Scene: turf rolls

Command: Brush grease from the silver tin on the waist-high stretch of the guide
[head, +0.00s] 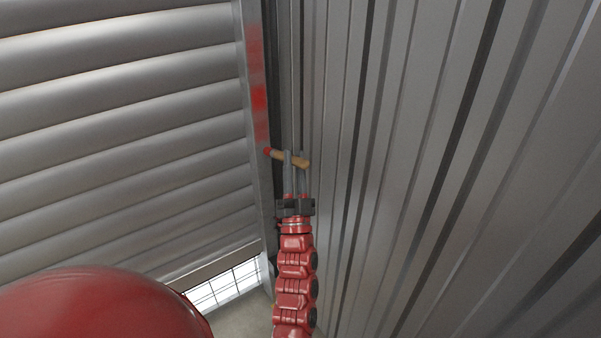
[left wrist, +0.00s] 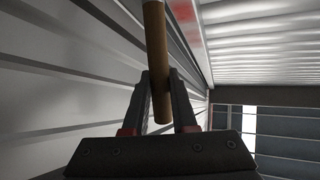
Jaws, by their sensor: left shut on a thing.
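The guide (head: 253,60) is a grey metal upright channel along the right edge of the rolling shutter, with red smears on its face. It also shows in the left wrist view (left wrist: 190,45), with a red smear near the top. My left gripper (head: 295,158) is shut on the wooden handle of a brush (head: 291,159). The brush's red-coated tip points left and is at the guide's edge; I cannot tell whether it touches. In the left wrist view the handle (left wrist: 157,65) stands between the fingers, its tip out of frame. The silver tin and my right gripper are not in view.
The slatted grey shutter (head: 120,110) fills the left. A ribbed metal wall (head: 430,150) stands close on the right of my left arm. A barred opening (head: 222,288) and a bit of floor (head: 245,322) show below the shutter.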

